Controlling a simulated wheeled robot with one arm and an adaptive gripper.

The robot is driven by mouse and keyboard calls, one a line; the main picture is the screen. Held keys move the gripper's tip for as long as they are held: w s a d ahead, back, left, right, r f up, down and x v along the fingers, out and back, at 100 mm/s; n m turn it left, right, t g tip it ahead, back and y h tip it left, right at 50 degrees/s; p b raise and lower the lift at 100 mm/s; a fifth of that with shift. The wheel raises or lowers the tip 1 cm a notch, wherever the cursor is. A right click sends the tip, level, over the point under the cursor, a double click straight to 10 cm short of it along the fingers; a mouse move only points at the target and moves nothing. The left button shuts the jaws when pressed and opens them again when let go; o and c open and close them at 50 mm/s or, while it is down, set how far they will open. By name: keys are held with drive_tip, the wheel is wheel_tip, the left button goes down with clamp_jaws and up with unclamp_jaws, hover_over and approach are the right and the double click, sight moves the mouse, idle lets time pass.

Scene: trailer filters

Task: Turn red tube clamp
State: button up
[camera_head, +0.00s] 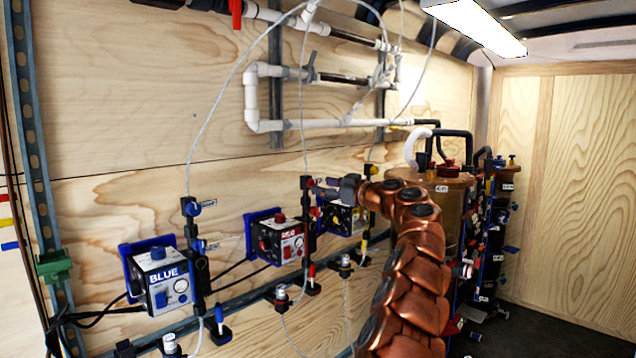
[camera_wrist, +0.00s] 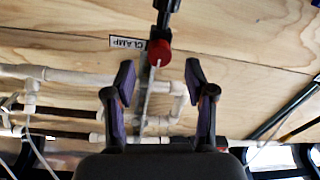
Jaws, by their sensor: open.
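The red tube clamp shows in the wrist view as a round red knob (camera_wrist: 159,53) on a black fitting, with a pale tube running past it. A label (camera_wrist: 128,42) reading "CLAMP" is beside it on the wood wall. My gripper (camera_wrist: 160,74) is open, its two dark fingers on either side of the tube, with the knob near the gap between the fingertips. I see no contact, and the exact depth is hard to tell. In the head view the red clamp (camera_head: 307,183) is on a black upright above the RED pump box, and my gripper (camera_head: 328,189) reaches it from the right.
The BLUE pump box (camera_head: 162,282) is at the left and the RED pump box (camera_head: 282,242) is below the clamp. A yellow-marked box (camera_head: 345,217) is partly behind my arm. White pipes (camera_head: 262,98) run above.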

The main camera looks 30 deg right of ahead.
sight(312, 184)
drive_tip(key=shift+p+x, duration=0.5)
drive_tip(key=shift+x, duration=1)
drive_tip(key=shift+c, duration=0.2)
clamp_jaws()
